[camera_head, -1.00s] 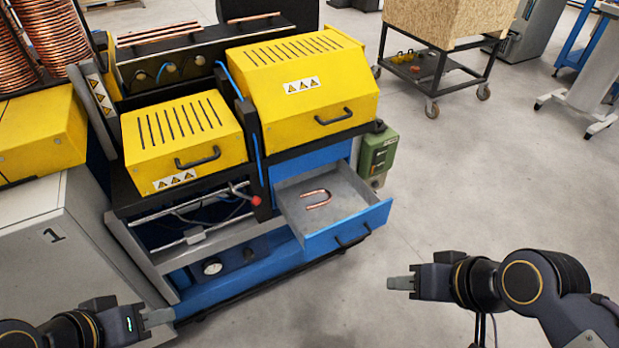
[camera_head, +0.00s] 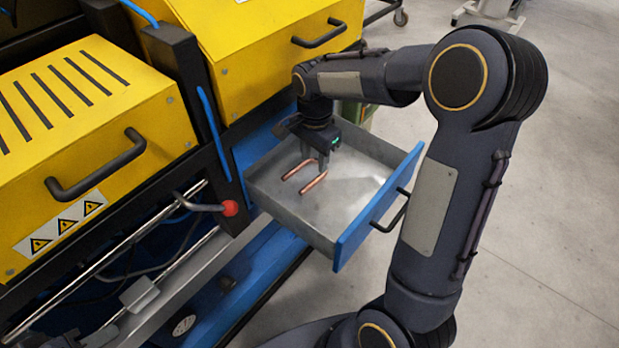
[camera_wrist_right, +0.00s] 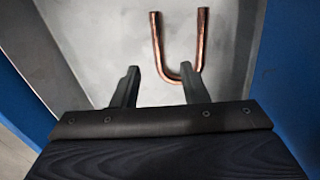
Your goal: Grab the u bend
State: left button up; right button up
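The copper U bend (camera_head: 314,183) lies in the open drawer. Its two legs show in the head view, and my right gripper hides its curved end. My right gripper (camera_head: 322,160) points down into the drawer over that end. In the right wrist view, the U bend (camera_wrist_right: 201,40) lies ahead with its curve towards me. My right gripper (camera_wrist_right: 160,76) is open there, one finger left of the left leg and the other overlapping the curve. Nothing is held. My left gripper (camera_head: 100,337) is partly in view at the bottom left; its opening cannot be made out.
The drawer (camera_head: 285,212) has metal walls and a blue front (camera_head: 375,212) with a black handle. Yellow machine covers (camera_head: 100,110) stand behind and left of it. A red knob (camera_head: 230,208) sits close to the drawer's left side. Open floor lies to the right.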

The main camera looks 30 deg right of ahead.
aim_at(315, 180)
notch_tip(315, 180, down, 7)
jog(key=shift+s+r+b, duration=0.1)
jog(key=shift+b, duration=0.7)
grip_shut()
